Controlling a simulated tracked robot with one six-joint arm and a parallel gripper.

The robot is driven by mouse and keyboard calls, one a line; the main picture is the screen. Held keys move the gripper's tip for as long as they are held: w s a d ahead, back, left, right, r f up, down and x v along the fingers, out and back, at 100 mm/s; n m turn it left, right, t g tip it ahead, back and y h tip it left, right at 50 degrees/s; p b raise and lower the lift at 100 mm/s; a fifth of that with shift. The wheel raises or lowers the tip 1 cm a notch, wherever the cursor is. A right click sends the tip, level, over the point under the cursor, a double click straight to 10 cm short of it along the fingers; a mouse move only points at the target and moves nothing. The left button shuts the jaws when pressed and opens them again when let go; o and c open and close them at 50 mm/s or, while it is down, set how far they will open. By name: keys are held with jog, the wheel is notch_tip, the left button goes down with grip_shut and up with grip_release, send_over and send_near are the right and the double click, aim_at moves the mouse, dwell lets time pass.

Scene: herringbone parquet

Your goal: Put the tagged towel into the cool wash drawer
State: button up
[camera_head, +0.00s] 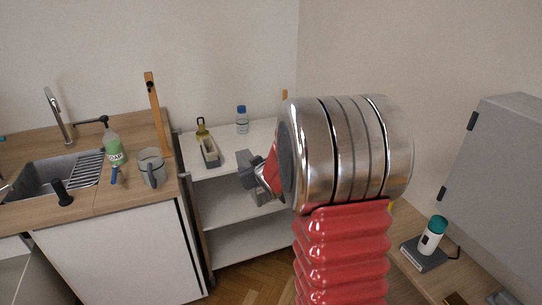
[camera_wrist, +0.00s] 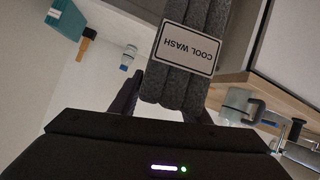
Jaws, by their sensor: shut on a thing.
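A dark grey folded, ribbed towel (camera_wrist: 182,88) fills the upper middle of the wrist view. It bears a white tag reading COOL WASH, upside down in the picture. My gripper (camera_wrist: 171,101) is shut on its near end, with a dark finger at each side. In the head view my gripper (camera_head: 252,172) is partly hidden behind my arm, over the white shelf unit; I cannot clearly tell the towel from the gripper there. I cannot make out a cool wash drawer in either view.
A grey cabinet (camera_head: 500,165) stands at right.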

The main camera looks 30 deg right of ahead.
jog(key=s+a+f+n+y, duration=0.1)
jog(key=a, duration=1.1)
jog(key=s+a+f+n+y, duration=0.1)
jog(key=a+f, duration=0.1)
jog(key=a, duration=1)
jog(key=shift+s+a+n+y, duration=0.3)
jog(key=shift+a+y, duration=0.05)
jog(key=shift+y, duration=0.05)
jog(key=shift+f, duration=0.1)
